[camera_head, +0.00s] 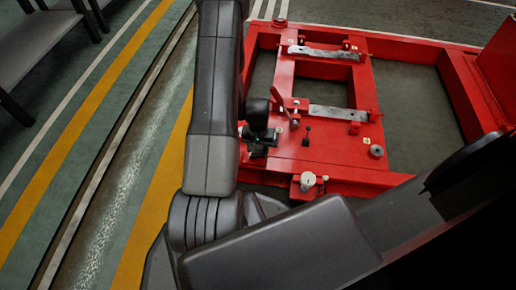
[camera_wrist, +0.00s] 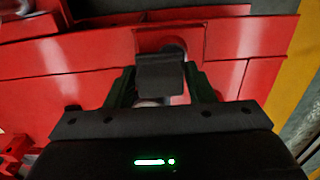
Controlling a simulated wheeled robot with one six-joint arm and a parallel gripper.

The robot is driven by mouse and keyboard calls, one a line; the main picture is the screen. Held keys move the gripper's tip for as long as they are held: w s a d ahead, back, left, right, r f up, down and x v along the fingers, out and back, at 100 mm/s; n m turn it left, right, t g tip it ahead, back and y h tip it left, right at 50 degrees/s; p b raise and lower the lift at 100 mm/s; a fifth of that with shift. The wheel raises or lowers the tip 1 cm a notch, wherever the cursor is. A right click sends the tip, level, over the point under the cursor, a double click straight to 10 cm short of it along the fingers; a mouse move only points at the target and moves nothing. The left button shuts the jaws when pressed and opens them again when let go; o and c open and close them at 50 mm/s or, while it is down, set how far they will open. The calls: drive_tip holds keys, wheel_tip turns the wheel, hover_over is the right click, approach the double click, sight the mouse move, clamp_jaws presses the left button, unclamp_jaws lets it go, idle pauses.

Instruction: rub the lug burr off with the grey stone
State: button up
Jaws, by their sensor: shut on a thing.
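My gripper (camera_head: 262,146) is low at the left edge of the red pumpset frame (camera_head: 335,150) in the head view. In the wrist view my gripper (camera_wrist: 160,88) is shut on a dark grey block (camera_wrist: 158,74), which I take to be the grey stone. I cannot tell whether the block touches that part. The burr cannot be made out, and my arm hides part of the frame's left side.
Two metal straps (camera_head: 328,114) lie across the frame. A red lever (camera_head: 278,98) and a small dark upright piece (camera_head: 306,135) stand near my gripper. A pale knob (camera_head: 308,180) sits on a front bracket. Open floor with yellow lines (camera_head: 88,125) lies left.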

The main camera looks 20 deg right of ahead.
drive_tip(key=shift+w+a, duration=0.4)
drive_tip(key=shift+a, duration=0.3)
drive_tip(key=shift+w+a, duration=0.4)
drive_tip(key=shift+a, duration=0.25)
drive_tip(key=shift+d, duration=0.15)
drive_tip(key=shift+s+d+r, duration=0.1)
drive_tip(key=shift+s+d, duration=0.5)
drive_tip(key=shift+d, duration=0.25)
drive_tip(key=shift+s+d, duration=0.25)
drive_tip(key=shift+d, duration=0.15)
drive_tip(key=shift+r+p, duration=2.6)
drive_tip(key=shift+r, duration=1.35)
drive_tip(key=shift+f, duration=0.1)
